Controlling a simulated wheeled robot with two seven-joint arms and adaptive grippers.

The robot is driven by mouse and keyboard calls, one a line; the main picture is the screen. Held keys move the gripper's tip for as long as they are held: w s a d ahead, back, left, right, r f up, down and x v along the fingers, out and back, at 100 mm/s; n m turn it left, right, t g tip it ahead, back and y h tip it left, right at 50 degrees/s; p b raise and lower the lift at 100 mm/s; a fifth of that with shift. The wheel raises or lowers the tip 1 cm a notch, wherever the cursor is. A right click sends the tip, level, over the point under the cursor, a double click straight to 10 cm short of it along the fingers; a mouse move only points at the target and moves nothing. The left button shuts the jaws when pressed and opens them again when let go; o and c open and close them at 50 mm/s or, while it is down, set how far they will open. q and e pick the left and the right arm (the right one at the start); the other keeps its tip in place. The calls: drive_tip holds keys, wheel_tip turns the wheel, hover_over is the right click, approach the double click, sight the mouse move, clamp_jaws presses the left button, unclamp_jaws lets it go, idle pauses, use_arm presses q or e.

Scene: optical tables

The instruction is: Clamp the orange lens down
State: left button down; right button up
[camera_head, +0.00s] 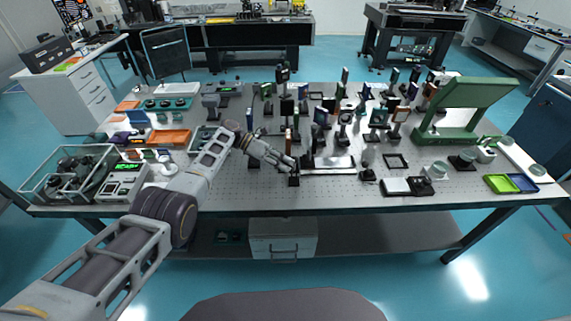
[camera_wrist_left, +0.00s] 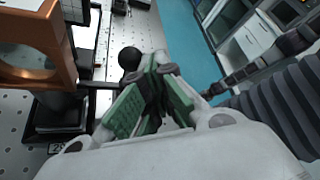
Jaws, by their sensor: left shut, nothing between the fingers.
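The orange lens (camera_wrist_left: 35,45) shows as a copper-orange square frame at the left of the left wrist view. It stands upright on a black mount above a dark base (camera_wrist_left: 50,142) with a number label. A thin dark lever (camera_wrist_left: 98,85) sticks out from the mount, and a black ball knob (camera_wrist_left: 130,58) shows just beyond it. My left gripper (camera_wrist_left: 157,68), with green finger pads, is shut and empty beside the mount, close to the knob. I cannot tell whether they touch. In the head view my left gripper (camera_head: 292,164) is at the table's front middle.
The perforated table (camera_head: 235,187) is crowded with several small optics behind the gripper. A silver rail (camera_head: 330,171) lies just right of it. A green stand (camera_head: 450,133) is at the right, and a clear bin (camera_head: 50,194) at the left.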

use_arm(q)
drive_tip(key=v, duration=0.7)
idle(0.3)
drive_tip(key=shift+w+a+r, duration=0.1)
drive_tip(key=shift+a, duration=0.05)
idle(0.6)
